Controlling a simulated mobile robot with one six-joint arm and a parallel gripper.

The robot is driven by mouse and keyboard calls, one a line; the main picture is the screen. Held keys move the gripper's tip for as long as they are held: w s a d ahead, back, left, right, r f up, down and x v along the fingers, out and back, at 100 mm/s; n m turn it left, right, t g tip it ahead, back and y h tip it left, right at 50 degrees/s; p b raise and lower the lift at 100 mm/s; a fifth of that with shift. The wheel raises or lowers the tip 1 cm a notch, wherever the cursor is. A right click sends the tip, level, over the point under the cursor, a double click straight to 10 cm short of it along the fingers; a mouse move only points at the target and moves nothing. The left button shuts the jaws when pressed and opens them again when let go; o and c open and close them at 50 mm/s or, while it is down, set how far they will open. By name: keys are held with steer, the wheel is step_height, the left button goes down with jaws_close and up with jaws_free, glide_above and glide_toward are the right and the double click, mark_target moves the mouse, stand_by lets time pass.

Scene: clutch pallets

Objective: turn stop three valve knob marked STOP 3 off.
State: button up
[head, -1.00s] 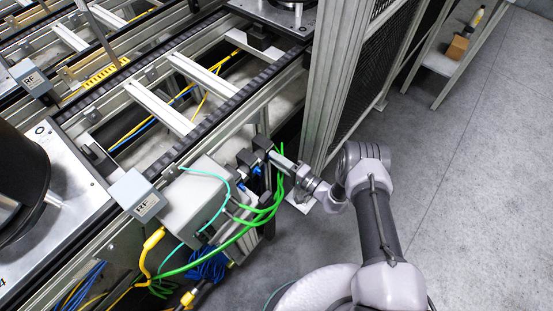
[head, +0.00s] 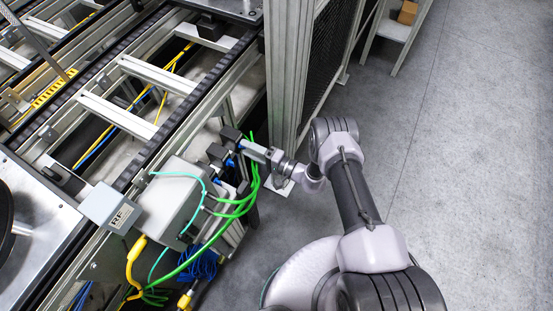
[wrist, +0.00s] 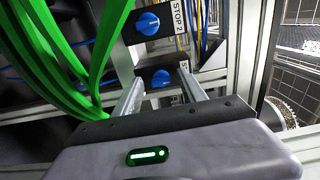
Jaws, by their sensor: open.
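In the wrist view a blue knob (wrist: 160,79) on a black block sits between the two fingers of my gripper (wrist: 160,88). Its white label (wrist: 187,76) shows only a first letter like S; the rest is hidden, so I cannot read STOP 3. Above it is another blue knob (wrist: 148,22) beside a label reading STOP 2 (wrist: 179,18). My gripper is open, with a finger on each side of the lower knob; contact cannot be told. In the head view my gripper (head: 250,150) is at the black valve blocks (head: 230,135) on the conveyor's side.
Green hoses (head: 240,207) hang close to my gripper and fill the left of the wrist view (wrist: 62,45). A grey box (head: 170,205) and an RF box (head: 112,207) are to the left. A mesh fence post (head: 282,75) stands behind. The floor at right is clear.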

steer(key=p+v, duration=0.3)
steer(key=v, duration=1.3)
steer(key=shift+s+d+p, duration=0.2)
steer(key=shift+d+p, duration=0.15)
steer(key=w+r+n+g, duration=0.35)
steer(key=r+g, duration=0.25)
steer(key=r, duration=1)
steer(key=s+r+g+h, duration=0.1)
steer(key=s+r+h, duration=0.15)
steer(key=r, duration=0.65)
steer(key=s+r+g+h, duration=0.2)
steer(key=r+h, duration=0.2)
steer(key=r, duration=0.5)
steer(key=s+d+r+m+t+h, duration=0.1)
steer(key=s+d+r+t+h, duration=0.3)
steer(key=s+r, duration=0.2)
steer(key=s+d+r+m+t+h+b, duration=0.1)
steer(key=s+d+r+m+t+h, duration=0.1)
steer(key=s+d+r+t+h, duration=0.2)
steer(key=s+d+r, duration=0.1)
steer(key=s+r, duration=0.2)
steer(key=s, duration=0.2)
steer(key=shift+s, duration=0.4)
